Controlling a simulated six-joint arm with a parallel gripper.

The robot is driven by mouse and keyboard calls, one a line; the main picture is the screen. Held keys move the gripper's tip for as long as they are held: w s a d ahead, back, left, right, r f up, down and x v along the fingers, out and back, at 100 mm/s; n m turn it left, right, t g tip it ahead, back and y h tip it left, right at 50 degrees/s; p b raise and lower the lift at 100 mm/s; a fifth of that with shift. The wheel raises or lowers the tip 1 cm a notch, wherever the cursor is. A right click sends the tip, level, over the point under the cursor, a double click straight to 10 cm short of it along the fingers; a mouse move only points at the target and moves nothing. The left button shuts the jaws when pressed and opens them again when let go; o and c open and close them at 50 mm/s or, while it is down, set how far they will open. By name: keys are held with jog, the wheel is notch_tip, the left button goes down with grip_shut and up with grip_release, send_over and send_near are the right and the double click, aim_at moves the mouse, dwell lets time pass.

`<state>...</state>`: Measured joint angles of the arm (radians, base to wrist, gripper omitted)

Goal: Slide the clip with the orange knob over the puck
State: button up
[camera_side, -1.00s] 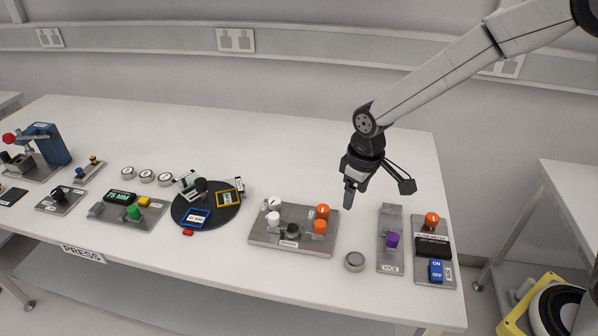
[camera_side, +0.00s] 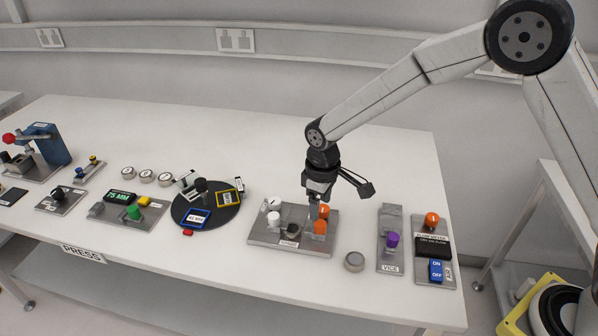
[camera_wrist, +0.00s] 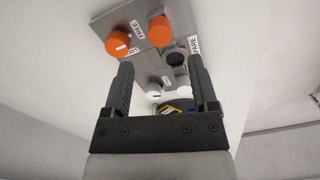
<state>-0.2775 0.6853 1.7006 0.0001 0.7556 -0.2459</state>
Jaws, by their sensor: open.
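The steel fixture plate (camera_side: 262,238) holds two orange knobs, the rear knob (camera_side: 323,209) and the front knob (camera_side: 320,227), on its right side. In the wrist view they are an orange knob (camera_wrist: 118,44) and another orange knob (camera_wrist: 159,31). I cannot tell the shape of the clip under them. A dark round seat (camera_side: 292,230) is at the plate's front middle; whether a puck sits in it is unclear. My gripper (camera_side: 314,213) is open and empty, pointing down just left of the orange knobs. Its spread fingers also show in the wrist view (camera_wrist: 160,63).
White knobs (camera_side: 274,203) stand on the plate's left side. The vice with a purple knob (camera_side: 392,240) and a panel with a blue switch (camera_side: 436,270) stand farther right. A black turntable (camera_side: 222,217) is left.

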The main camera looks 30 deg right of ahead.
aim_at(319, 223)
jog(key=shift+f, duration=3)
jog(key=shift+c, duration=0.2)
grip_shut()
